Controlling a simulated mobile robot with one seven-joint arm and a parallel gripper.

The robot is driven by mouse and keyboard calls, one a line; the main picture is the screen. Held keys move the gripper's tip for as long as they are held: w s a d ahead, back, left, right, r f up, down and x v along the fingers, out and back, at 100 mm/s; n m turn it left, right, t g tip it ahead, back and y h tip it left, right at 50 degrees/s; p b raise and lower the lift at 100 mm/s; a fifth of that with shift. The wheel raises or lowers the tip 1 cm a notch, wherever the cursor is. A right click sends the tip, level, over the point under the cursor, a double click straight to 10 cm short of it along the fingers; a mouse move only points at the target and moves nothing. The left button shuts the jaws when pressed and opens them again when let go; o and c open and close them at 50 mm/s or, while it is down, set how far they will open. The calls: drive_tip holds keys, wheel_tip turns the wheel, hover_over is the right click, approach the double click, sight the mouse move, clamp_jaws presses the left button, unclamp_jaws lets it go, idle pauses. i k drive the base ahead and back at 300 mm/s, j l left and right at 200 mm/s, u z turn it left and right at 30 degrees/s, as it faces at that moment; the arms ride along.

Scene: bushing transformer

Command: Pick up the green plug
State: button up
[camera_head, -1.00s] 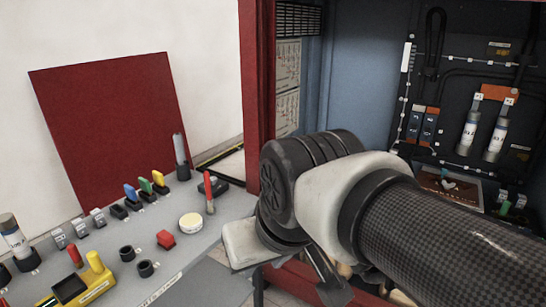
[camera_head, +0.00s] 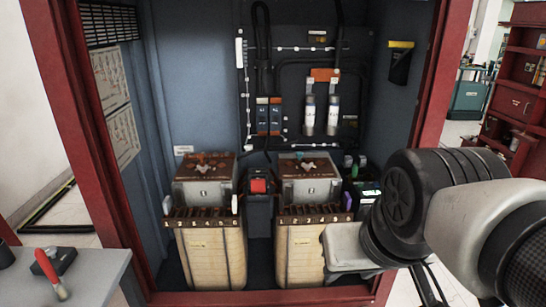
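A small green piece (camera_head: 354,171), which may be the green plug, shows low on the right inside the open cabinet, just left of my wrist. It is too small to make out fully. My arm comes in from the right edge, and its dark wrist covers that corner of the cabinet. My gripper (camera_head: 424,285) points down below the wrist, mostly hidden by it. Its fingertips cannot be made out, and nothing held is visible.
Two transformers (camera_head: 208,255) with brown tops stand in the cabinet, a red-topped black block (camera_head: 258,187) between them. Two grey-white fuses (camera_head: 309,114) hang on the back wall. The red door frame (camera_head: 432,90) rises behind my arm. A grey table (camera_head: 85,278) holds a red-handled tool (camera_head: 52,274).

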sight(354, 172)
drive_tip(key=z, duration=0.5)
drive_tip(key=i+l, duration=0.15)
drive_tip(key=i, duration=0.45)
drive_tip(key=i+l+u, duration=0.1)
drive_tip(key=i, duration=0.5)
